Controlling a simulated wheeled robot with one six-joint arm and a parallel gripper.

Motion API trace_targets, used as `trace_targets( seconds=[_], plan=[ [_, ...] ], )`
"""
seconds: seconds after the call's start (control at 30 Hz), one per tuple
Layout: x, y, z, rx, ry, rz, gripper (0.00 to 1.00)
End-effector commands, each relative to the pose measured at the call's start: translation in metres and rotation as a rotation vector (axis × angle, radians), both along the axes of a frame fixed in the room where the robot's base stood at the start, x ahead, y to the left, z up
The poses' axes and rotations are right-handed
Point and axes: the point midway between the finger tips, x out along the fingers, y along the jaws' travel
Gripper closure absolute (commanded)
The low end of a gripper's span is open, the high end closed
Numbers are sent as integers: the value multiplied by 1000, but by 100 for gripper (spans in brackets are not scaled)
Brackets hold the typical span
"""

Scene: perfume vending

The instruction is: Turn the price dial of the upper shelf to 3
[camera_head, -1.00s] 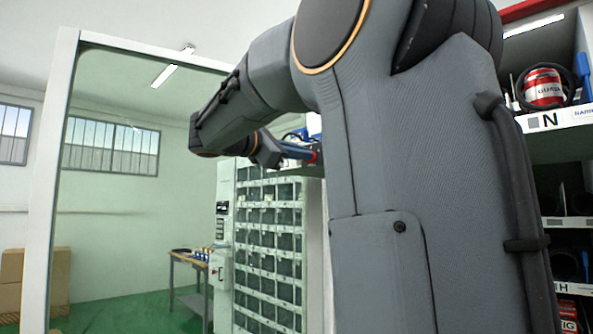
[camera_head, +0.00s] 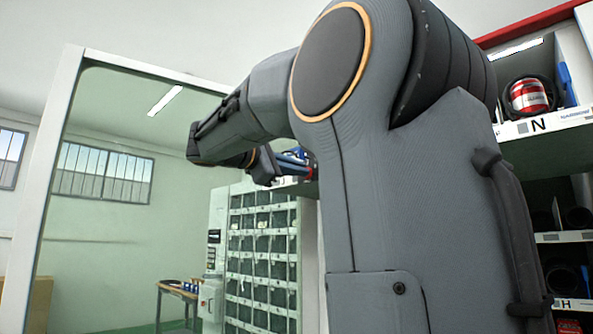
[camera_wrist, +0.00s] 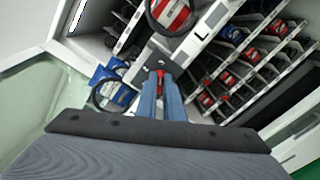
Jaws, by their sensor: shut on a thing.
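My gripper (camera_wrist: 160,82) has two blue fingers that are closed together at the front edge of a white shelf (camera_wrist: 202,22) marked L. A small red and dark piece shows at their tips; it seems to be the price dial, mostly hidden by the fingers, and its number cannot be read. In the head view my gripper (camera_head: 297,160) is small and partly hidden behind my own arm, beside the top of a cabinet of compartments (camera_head: 264,222).
A red can (camera_wrist: 171,12) and blue packs (camera_wrist: 108,80) stand on the shelf near the fingers. Several compartments with dark and red items (camera_wrist: 255,60) lie to the right. In the head view a shelf marked N (camera_head: 545,127) holds another red can (camera_head: 528,96).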

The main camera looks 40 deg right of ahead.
Motion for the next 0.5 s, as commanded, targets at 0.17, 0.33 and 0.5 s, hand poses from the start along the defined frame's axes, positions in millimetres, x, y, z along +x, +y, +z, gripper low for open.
trace_targets(
  seconds=[0.17,0.33,0.5],
  plan=[
    [0,0,0,0,-1,0,82],
    [0,0,0,0,0,0,73],
    [0,1,0,0,0,0,73]
  ],
)
